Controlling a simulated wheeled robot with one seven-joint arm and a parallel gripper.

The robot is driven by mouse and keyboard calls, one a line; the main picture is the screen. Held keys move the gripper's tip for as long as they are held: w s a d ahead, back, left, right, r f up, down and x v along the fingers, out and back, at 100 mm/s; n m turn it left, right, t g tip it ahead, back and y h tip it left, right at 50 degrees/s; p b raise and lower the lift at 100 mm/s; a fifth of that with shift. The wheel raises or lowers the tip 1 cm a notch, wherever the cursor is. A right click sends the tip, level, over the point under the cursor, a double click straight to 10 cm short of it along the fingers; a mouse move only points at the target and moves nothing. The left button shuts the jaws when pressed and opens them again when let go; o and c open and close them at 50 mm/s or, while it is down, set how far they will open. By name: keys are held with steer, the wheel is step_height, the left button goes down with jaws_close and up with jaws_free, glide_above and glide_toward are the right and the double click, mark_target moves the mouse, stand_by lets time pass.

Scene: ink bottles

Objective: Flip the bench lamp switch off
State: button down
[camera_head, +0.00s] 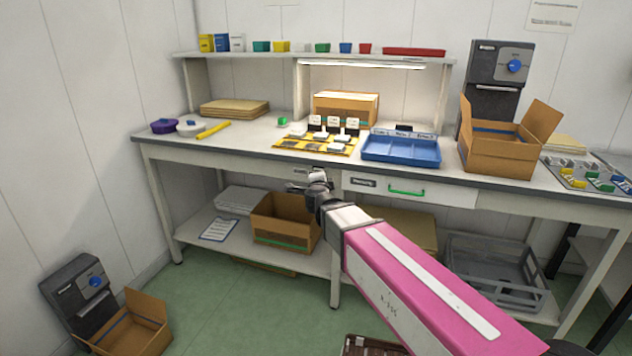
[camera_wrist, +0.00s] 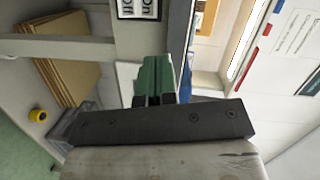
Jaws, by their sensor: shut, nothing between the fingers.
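The bench lamp is a lit white strip (camera_head: 365,64) under the shelf, and a bright strip also shows at the upper right of the wrist view (camera_wrist: 243,45). My gripper (camera_head: 319,178) is shut and empty, in front of the bench's front edge, just left of the drawer. In the wrist view the closed fingers (camera_wrist: 155,98) show at the middle. A small dark-and-white plate (camera_head: 300,171) sits on the bench front behind my gripper. I cannot make out the lamp switch or its position.
The bench top (camera_head: 240,142) holds a yellow-striped mat (camera_head: 290,144), a blue tray (camera_head: 402,161) and a cardboard box (camera_head: 495,152). A drawer (camera_head: 440,193) with a green handle is right of my gripper. A box (camera_head: 285,232) stands on the lower shelf.

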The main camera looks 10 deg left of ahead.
steer(key=s+a+m+g+h, duration=0.2)
steer(key=s+a+m+h, duration=0.1)
steer(key=s+a+m, duration=0.1)
steer(key=shift+s+a+f+m+h, duration=0.4)
steer(key=shift+s+f+m, duration=0.05)
steer(key=shift+m, duration=0.15)
steer(key=shift+w, duration=0.1)
steer(key=x, duration=1.4)
steer(key=shift+f, duration=0.2)
steer(key=shift+w+f, duration=0.1)
steer(key=shift+r, duration=0.2)
